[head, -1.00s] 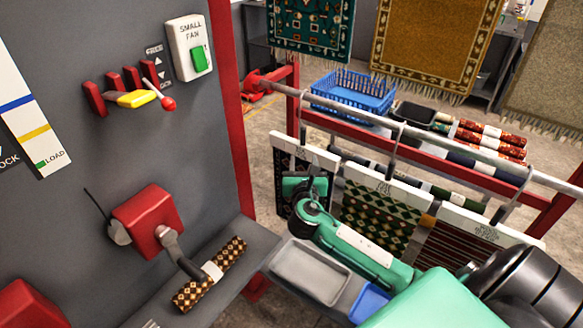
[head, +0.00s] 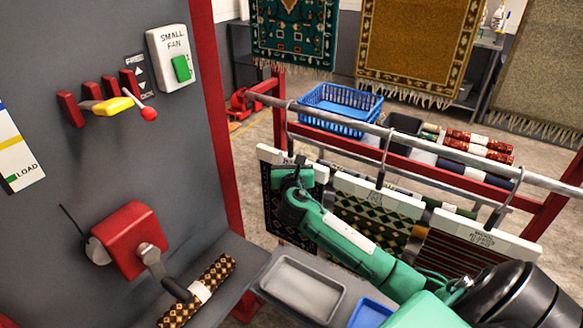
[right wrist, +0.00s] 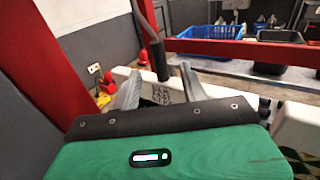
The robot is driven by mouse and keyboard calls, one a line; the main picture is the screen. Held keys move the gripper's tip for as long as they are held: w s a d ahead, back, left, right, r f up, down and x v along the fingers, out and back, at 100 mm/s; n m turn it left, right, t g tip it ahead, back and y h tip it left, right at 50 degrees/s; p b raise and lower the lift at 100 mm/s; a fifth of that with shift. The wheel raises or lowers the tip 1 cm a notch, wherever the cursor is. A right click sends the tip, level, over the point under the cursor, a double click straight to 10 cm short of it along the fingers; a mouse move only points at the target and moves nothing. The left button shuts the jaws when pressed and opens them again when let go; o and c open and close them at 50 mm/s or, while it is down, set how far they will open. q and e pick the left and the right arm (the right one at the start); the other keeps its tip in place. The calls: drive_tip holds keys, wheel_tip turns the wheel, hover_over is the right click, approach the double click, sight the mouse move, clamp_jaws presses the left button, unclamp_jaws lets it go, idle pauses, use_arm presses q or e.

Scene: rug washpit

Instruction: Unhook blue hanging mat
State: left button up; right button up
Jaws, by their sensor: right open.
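The dark blue patterned mat (head: 276,205) hangs leftmost on the metal rail, under a white hanger bar (head: 268,154) with a hook. My arm partly covers it. My right gripper (head: 297,164) is at that bar. In the right wrist view, the open fingers of the right gripper (right wrist: 160,88) stand either side of the dark hook stem (right wrist: 158,62), with the white bar (right wrist: 165,90) behind or between them; I cannot tell whether they touch it. The mat's cloth is hidden there. My left gripper is not in view.
A green diamond mat (head: 365,215) and a red striped mat (head: 450,258) hang to the right on the same rail (head: 430,150). A grey control panel with a red post (head: 212,110) stands close on the left. A blue basket (head: 340,108) sits behind the rail.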

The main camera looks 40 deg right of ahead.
sight(291, 149)
drive_tip(key=shift+w+d+f, duration=0.1)
drive_tip(key=shift+w+d, duration=0.15)
drive_tip(key=shift+w, duration=0.1)
drive_tip(key=shift+w+d, duration=0.2)
drive_tip(key=shift+w, duration=0.1)
drive_tip(key=shift+x, duration=2.1)
clamp_jaws()
drive_tip(key=shift+r, duration=0.25)
